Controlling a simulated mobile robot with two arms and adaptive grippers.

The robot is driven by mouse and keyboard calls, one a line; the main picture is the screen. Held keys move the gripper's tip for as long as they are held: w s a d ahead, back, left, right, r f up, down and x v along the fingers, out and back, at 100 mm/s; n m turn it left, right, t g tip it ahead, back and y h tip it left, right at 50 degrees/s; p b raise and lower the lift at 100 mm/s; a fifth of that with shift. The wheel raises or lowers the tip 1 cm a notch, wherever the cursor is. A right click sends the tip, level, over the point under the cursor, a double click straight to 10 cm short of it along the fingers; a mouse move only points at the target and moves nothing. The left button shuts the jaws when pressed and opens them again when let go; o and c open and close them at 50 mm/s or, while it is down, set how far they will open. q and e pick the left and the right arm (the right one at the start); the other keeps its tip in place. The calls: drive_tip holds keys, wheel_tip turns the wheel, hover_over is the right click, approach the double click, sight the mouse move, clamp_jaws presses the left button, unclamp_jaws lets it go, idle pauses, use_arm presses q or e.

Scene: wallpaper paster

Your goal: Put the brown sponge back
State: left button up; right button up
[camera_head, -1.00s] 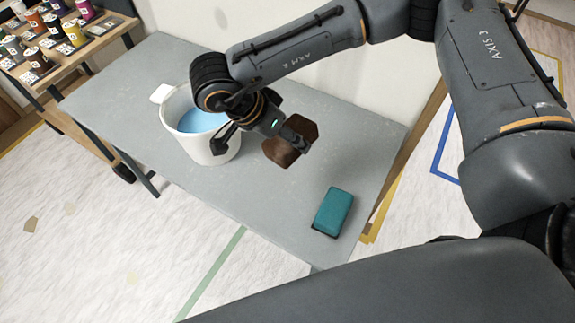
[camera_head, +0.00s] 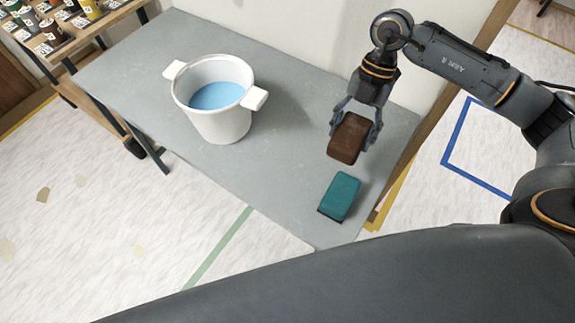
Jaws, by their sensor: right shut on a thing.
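The brown sponge (camera_head: 348,139) is a dark brown block between the fingers of my right gripper (camera_head: 355,118). My right gripper is shut on it, one finger on each side, over the right part of the grey table (camera_head: 270,160). I cannot tell whether the sponge touches the table or hangs just above it. A teal sponge (camera_head: 340,196) lies near the table's front right corner, just in front of the brown one. My left gripper is not in view.
A white bucket (camera_head: 222,122) with two handles and blue liquid (camera_head: 216,95) stands left of the sponges. A wooden shelf (camera_head: 75,42) with several jars is at the upper left. The table between the bucket and the sponges is clear.

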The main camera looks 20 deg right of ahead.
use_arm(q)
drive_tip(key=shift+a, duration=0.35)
use_arm(e)
drive_tip(key=shift+w+a+f, duration=0.1)
drive_tip(key=shift+w+a, duration=0.05)
drive_tip(key=shift+a, duration=0.05)
drive_tip(key=w+a+f+p, duration=0.1)
drive_tip(key=a+f, duration=0.1)
drive_tip(key=a, duration=0.1)
drive_tip(key=w+a+f+p, duration=0.1)
drive_tip(key=w+a+f, duration=0.1)
drive_tip(key=a+f, duration=0.1)
drive_tip(key=w+a+f+p, duration=0.1)
drive_tip(key=a+f, duration=0.2)
drive_tip(key=a, duration=0.2)
drive_tip(key=shift+w+a, duration=0.1)
drive_tip(key=shift+w, duration=0.15)
drive_tip(key=f, duration=0.1)
drive_tip(key=a+f+p, duration=0.1)
drive_tip(key=f, duration=0.2)
drive_tip(key=shift+w+a+f, duration=0.1)
drive_tip(key=shift+w+a, duration=0.1)
drive_tip(key=shift+w, duration=0.05)
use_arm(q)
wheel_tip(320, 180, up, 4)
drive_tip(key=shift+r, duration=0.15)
use_arm(e)
drive_tip(key=shift+d+f, duration=0.1)
drive_tip(key=shift+f, duration=0.05)
drive_tip(key=shift+f, duration=0.1)
